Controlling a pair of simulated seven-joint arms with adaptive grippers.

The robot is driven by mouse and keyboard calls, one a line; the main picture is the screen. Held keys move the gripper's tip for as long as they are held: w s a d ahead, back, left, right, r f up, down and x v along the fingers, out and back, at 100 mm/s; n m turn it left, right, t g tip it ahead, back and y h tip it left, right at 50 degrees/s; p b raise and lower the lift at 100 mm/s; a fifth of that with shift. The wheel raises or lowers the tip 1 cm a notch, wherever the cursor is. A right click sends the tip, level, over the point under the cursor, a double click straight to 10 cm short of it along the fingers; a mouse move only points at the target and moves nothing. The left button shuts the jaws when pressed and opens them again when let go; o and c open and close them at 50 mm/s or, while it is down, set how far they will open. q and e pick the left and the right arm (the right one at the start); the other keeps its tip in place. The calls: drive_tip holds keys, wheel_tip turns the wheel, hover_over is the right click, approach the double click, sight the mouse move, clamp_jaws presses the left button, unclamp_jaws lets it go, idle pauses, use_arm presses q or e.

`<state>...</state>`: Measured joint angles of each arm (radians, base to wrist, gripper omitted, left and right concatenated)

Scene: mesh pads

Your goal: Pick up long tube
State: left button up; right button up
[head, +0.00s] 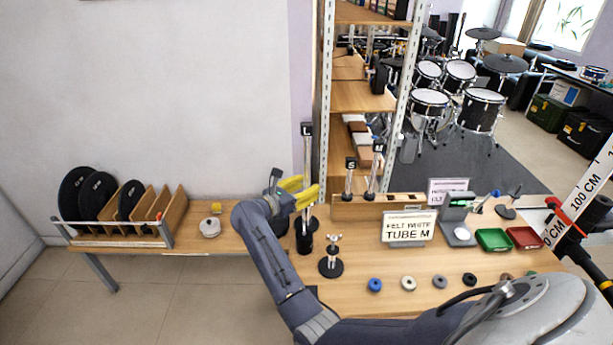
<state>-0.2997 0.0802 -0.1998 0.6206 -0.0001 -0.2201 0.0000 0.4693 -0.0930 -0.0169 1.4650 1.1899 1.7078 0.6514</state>
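The long tube (307,152) is tall and thin with a black top. It stands upright at the back of the wooden table, left of the shelf post. My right gripper (305,190) has yellow fingers at the tube's middle height. One finger covers part of the tube and the other shows just left of it. I cannot tell whether they touch or grip it. A black base (304,243) shows below. Two shorter tubes marked S (350,176) and M (374,168) stand to the right. My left gripper is not in view.
A sign reading "FELT WHITE TUBE M" (404,227) stands on the table. A short post on a black disc (331,262) is near my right arm. Several rings lie along the front, including a blue ring (375,285). Green (493,240) and red (524,238) trays sit at right.

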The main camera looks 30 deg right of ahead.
sight(305, 138)
clamp_jaws()
idle(0.5)
wheel_tip(305, 138, up, 18)
drive_tip(key=shift+r, duration=0.1)
idle(0.6)
drive_tip(key=shift+d, duration=0.1)
idle(0.4)
